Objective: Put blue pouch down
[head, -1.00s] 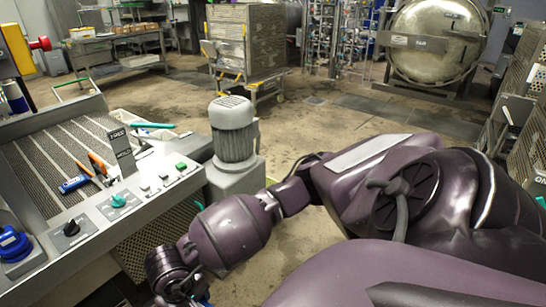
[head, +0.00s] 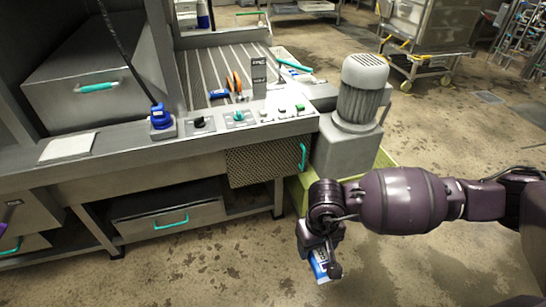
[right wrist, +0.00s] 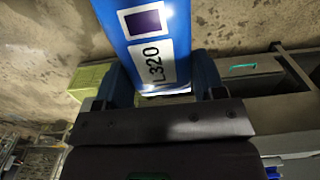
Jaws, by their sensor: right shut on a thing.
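The blue pouch (head: 319,262) hangs in my right gripper (head: 325,258), above the floor and in front of the bench, in the head view. In the right wrist view, the pouch (right wrist: 150,30) is blue with a white label, a dark square and the text L320. The fingers of my right gripper (right wrist: 162,82) stand on both sides of its near end and are shut on it. The pouch's far end runs out of the top of that view.
A grey bench (head: 160,140) with knobs and a slatted bed stands ahead of the gripper. A motor housing (head: 360,90) stands at its right end. A yellow-green crate (head: 385,160) is low behind it. A drawer (head: 170,215) sits below. The floor in front is clear.

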